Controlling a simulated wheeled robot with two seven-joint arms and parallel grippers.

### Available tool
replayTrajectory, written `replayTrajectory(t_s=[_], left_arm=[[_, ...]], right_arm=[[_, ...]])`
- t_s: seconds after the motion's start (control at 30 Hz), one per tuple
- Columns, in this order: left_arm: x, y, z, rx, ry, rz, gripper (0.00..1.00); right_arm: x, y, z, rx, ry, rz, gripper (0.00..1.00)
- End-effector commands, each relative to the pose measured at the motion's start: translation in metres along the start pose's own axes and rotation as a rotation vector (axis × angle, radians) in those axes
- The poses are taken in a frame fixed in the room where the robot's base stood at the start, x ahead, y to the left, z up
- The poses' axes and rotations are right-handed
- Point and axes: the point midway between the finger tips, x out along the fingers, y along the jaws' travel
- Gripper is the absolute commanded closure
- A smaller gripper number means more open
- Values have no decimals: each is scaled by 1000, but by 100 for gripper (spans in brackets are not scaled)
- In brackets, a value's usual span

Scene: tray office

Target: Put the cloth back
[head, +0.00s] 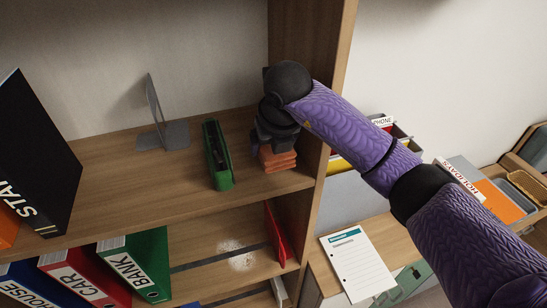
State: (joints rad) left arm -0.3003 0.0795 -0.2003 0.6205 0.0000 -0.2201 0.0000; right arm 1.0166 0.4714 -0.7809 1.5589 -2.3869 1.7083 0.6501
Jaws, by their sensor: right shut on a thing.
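The orange folded cloth (279,161) shows on the upper shelf, near the right side wall of the bookcase. My right gripper (268,142) reaches in from the right, points down and is shut on the cloth. The gripper's dark body covers the top and left of the cloth. The cloth is at or just above the shelf board; I cannot tell whether it touches. My left gripper is not in view.
A green stapler-like object (217,157) stands just left of the cloth, and a grey metal bookend (158,125) stands farther left. A black binder (45,150) is at far left. The lower shelf (195,240) has a white powdery patch (238,254) and a red upright panel (275,236).

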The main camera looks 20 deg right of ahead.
Motion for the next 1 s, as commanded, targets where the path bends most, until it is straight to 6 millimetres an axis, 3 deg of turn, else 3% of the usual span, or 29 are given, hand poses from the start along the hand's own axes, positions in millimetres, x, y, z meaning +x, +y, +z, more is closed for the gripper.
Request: replayTrajectory(t_s=[0.03,0.07,0.33,0.37,0.4,0.43,0.63,0.73,1.0], left_arm=[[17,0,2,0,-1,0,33],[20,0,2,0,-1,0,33],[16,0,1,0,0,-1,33],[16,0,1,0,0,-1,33],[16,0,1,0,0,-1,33],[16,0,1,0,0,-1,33],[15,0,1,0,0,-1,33],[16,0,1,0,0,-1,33],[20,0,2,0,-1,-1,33]], right_arm=[[19,0,-8,0,2,1,60],[23,0,-9,1,2,1,60],[21,-3,-6,1,1,1,60],[22,-3,-6,1,1,1,11],[21,-3,-6,1,1,1,2],[21,-3,-6,1,1,1,0],[20,-3,-6,1,0,1,0],[10,-2,-4,1,-4,2,0],[-63,-2,-5,0,-7,2,0]])
